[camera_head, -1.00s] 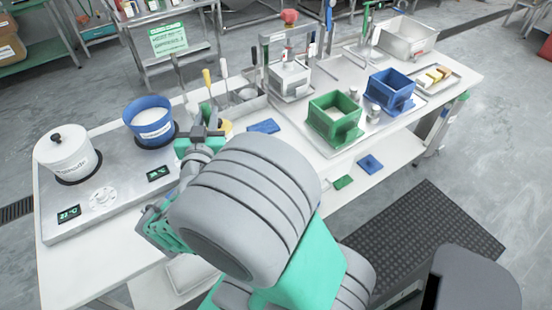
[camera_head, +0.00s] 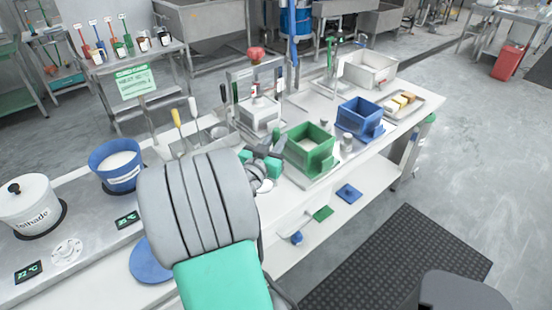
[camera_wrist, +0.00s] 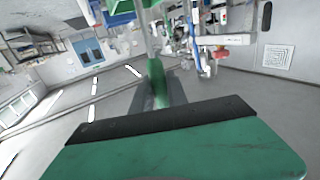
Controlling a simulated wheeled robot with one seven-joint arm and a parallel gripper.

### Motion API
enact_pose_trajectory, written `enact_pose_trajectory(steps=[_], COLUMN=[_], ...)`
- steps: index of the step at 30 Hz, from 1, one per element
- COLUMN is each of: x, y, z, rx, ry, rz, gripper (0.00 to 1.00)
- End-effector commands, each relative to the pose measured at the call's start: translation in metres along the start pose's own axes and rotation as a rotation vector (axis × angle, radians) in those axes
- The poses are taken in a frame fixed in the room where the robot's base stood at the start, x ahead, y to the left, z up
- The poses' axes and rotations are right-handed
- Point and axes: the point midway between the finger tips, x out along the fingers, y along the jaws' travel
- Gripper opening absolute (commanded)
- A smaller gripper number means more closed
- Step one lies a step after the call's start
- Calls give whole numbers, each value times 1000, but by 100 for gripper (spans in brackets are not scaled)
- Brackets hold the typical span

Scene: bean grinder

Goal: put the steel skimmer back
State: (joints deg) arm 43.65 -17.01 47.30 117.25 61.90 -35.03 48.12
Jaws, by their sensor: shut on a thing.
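My gripper (camera_head: 264,162) is over the worktable, just left of the green box. In the wrist view its dark fingers (camera_wrist: 160,98) are shut around a green handle with a thin pale shaft running upward. I take this held tool to be the steel skimmer (camera_wrist: 156,72). Its head cannot be made out in the wrist view, and my arm and gripper hide most of it in the head view. A steel tool rail (camera_head: 252,72) stands behind my gripper, with several tools at it.
The green box (camera_head: 310,148) is close to the right of my gripper, and a blue box (camera_head: 360,117) is beyond it. A metal tray (camera_head: 405,106) holds small blocks. A blue pot (camera_head: 116,165) and a white lidded pot (camera_head: 28,205) stand at left.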

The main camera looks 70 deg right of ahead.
Motion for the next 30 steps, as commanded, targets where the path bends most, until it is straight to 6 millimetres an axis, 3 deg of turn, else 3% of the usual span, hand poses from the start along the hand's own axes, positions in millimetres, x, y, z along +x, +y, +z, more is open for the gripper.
enact_pose_trajectory(steps=[1,7,12,24,25,30], x=[8,24,25,25,24,24], y=[-3,-9,-10,-10,-10,-10], z=[15,31,60,63,64,63], rx=[0,2,1,3,2,2], ry=[1,2,2,4,2,1], rz=[2,0,-2,-2,-2,-2], gripper=[0,0,0,0,20,34])
